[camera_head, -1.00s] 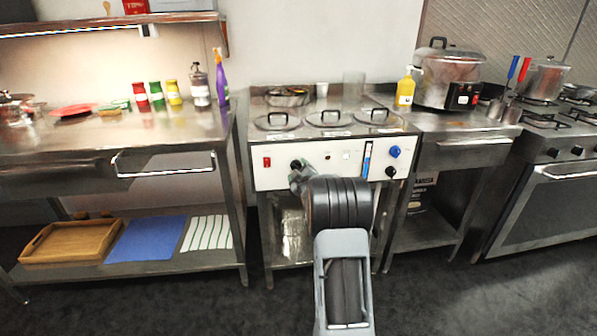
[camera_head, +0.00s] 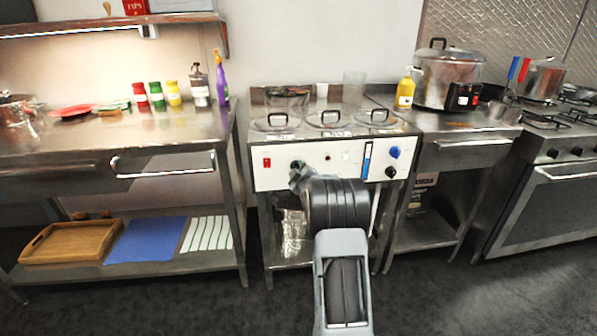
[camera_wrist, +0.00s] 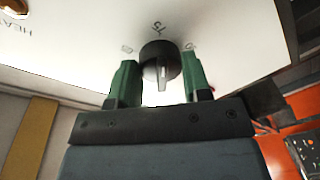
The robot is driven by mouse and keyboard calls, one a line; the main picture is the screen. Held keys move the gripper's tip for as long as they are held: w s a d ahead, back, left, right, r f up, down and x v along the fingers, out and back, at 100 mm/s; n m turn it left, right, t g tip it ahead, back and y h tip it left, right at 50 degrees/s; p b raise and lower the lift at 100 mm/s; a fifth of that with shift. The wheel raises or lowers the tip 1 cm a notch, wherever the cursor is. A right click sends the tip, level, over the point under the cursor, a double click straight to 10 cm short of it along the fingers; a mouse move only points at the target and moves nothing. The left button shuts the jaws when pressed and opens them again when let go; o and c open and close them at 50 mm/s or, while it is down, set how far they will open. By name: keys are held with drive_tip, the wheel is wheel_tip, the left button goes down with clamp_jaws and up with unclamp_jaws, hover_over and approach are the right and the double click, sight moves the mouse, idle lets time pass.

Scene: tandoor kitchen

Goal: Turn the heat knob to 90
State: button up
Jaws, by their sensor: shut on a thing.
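The round black knob (camera_wrist: 150,52) sits on the white front panel (camera_wrist: 85,50), between the two green fingers of my gripper (camera_wrist: 161,84). The gripper is shut on the knob, one finger on each side. The knob's pale ridge runs almost straight up and down in the wrist view. Small printed marks surround the knob, too blurred to read surely; the word HEAT shows in part at the upper left. In the head view my gripper (camera_head: 298,178) reaches the left part of the panel (camera_head: 335,170), and my wrist hides part of its lower edge.
A red switch (camera_head: 267,162) is left of the gripper. A blue knob (camera_head: 394,152) and another black knob (camera_head: 391,172) are at the panel's right. Lids with handles (camera_head: 330,119) cover the top. Steel tables stand on both sides; the floor in front is clear.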

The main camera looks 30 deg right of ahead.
drive_tip(key=shift+f+m+b, duration=0.15)
drive_tip(key=shift+m+b, duration=0.2)
drive_tip(key=shift+m, duration=0.05)
drive_tip(key=shift+w+a+m+t+h+b, duration=0.15)
drive_tip(key=shift+m+h+b, duration=0.3)
drive_tip(key=shift+m+b, duration=2.2)
drive_tip(key=shift+s+a+m+t+h+b, duration=0.15)
drive_tip(key=shift+m+h+b, duration=0.55)
drive_tip(key=shift+m, duration=3.65)
drive_tip(key=shift+w+d, duration=0.1)
drive_tip(key=o, duration=0.9)
drive_tip(key=p+v, duration=0.1)
drive_tip(key=v, duration=1.2)
drive_tip(key=shift+s, duration=0.45)
